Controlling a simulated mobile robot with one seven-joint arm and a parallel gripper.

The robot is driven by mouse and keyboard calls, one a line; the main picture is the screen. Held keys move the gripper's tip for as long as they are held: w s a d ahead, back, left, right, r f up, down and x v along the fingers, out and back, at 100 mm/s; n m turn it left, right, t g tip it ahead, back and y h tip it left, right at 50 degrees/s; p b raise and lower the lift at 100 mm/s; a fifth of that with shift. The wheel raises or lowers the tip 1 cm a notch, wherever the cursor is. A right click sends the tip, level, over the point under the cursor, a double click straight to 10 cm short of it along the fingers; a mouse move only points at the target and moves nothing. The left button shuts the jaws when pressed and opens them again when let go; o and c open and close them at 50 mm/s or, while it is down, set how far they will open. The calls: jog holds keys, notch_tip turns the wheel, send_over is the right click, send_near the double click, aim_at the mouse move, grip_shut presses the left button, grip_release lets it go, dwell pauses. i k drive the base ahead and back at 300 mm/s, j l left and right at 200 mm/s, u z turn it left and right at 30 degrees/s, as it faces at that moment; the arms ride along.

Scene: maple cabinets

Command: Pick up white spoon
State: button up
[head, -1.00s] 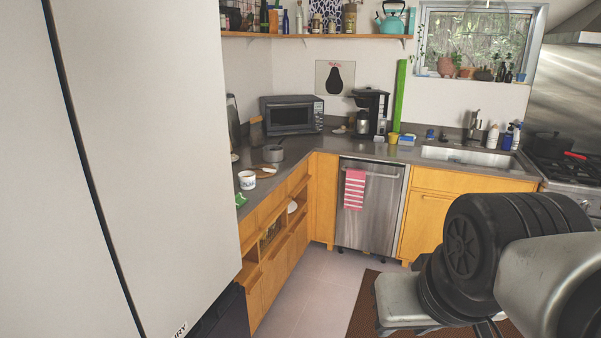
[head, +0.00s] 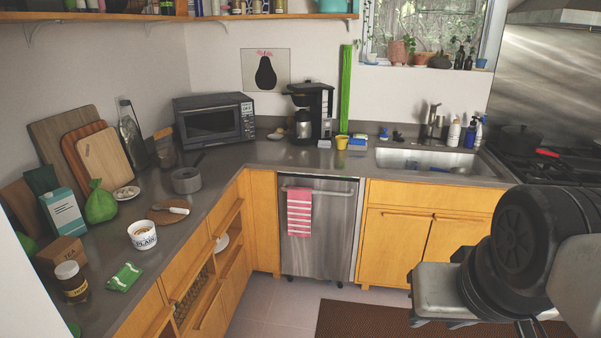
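A small white elongated thing (head: 175,208) lies on a round brown board on the left counter. It may be the white spoon, but it is too small to be sure of its shape. My arm fills the lower right of the head view, over the floor and well apart from that counter. A grey block at its lower end may be part of my gripper. No fingertips can be made out, so its opening and anything between the fingers are hidden.
Near the board are a white lettered bowl (head: 142,234), a grey pot (head: 186,180), a green packet (head: 124,277) and a jar (head: 71,280). Cutting boards (head: 104,155) lean behind. Below the counter are open shelves. Floor (head: 255,308) shows before the dishwasher (head: 325,245).

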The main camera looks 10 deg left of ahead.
aim_at(156, 208)
jog(key=i+u, duration=0.15)
jog(key=i, duration=0.35)
jog(key=i+l+u, duration=0.2)
jog(key=i, duration=0.3)
jog(key=i+l+u, duration=0.15)
jog(key=i, duration=0.3)
jog(key=i+j+u, duration=0.15)
jog(key=i+u, duration=0.15)
jog(key=u, duration=0.2)
jog(key=i+u, duration=0.35)
jog(key=u, duration=0.15)
jog(key=i+u, duration=0.35)
jog(key=u, duration=0.15)
jog(key=i+l+u, duration=0.1)
jog(key=i+u, duration=0.2)
